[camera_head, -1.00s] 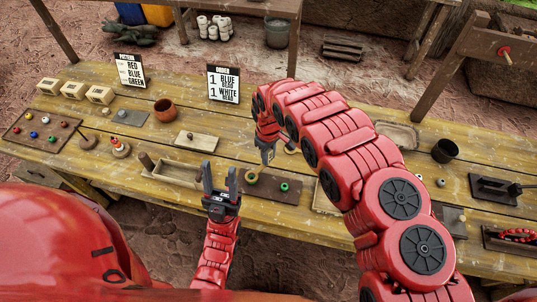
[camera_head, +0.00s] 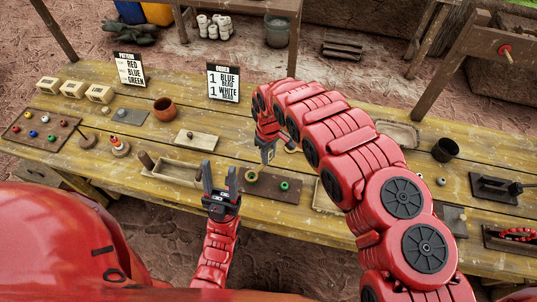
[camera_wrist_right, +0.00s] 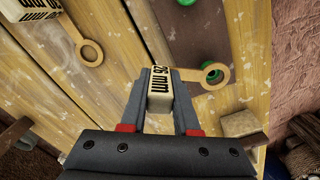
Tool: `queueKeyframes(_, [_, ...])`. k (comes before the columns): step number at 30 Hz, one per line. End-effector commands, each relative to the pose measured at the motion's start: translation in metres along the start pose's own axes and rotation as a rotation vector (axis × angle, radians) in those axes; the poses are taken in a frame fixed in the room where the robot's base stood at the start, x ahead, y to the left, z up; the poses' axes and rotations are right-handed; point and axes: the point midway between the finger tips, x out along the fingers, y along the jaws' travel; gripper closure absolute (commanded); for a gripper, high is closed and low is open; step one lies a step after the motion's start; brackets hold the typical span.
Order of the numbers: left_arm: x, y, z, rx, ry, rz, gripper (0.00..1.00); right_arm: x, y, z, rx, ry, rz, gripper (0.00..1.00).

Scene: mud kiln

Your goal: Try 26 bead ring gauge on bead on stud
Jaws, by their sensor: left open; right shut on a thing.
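My right gripper (camera_head: 267,158) is shut on a pale block marked 26 mm, the handle of a ring gauge (camera_wrist_right: 160,97). The gauge's tan ring (camera_wrist_right: 224,75) overlaps a green bead (camera_wrist_right: 208,65) in the right wrist view. Green shows through and beside the ring; I cannot tell whether it sits fully around the bead. In the head view the brown stud board (camera_head: 268,191) carries that bead and another green bead (camera_head: 284,185). My left gripper (camera_head: 220,192) is open and empty, fingers up, in front of the tray.
A second ring gauge (camera_wrist_right: 88,50) lies on the table beside the held one. A wooden tray (camera_head: 176,173) is left of the stud board. Order sign (camera_head: 223,82), pattern sign (camera_head: 130,70) and a clay pot (camera_head: 165,110) stand farther back. My right arm hides part of the table.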

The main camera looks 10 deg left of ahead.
Motion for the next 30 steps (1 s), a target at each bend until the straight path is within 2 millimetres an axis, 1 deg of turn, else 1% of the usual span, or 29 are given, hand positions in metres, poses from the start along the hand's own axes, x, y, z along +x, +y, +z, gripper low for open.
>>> queueKeyframes(13, [-0.0006,0.0,0.0001,0.0,0.0,0.0,0.5,0.0005,0.0001,0.0,0.0,0.0,0.0,1.0])
queueKeyframes(30, [-0.0064,0.0003,0.0011,0.0,0.0,0.0,0.5,0.0089,0.0002,0.0,0.001,0.0,0.0,1.0])
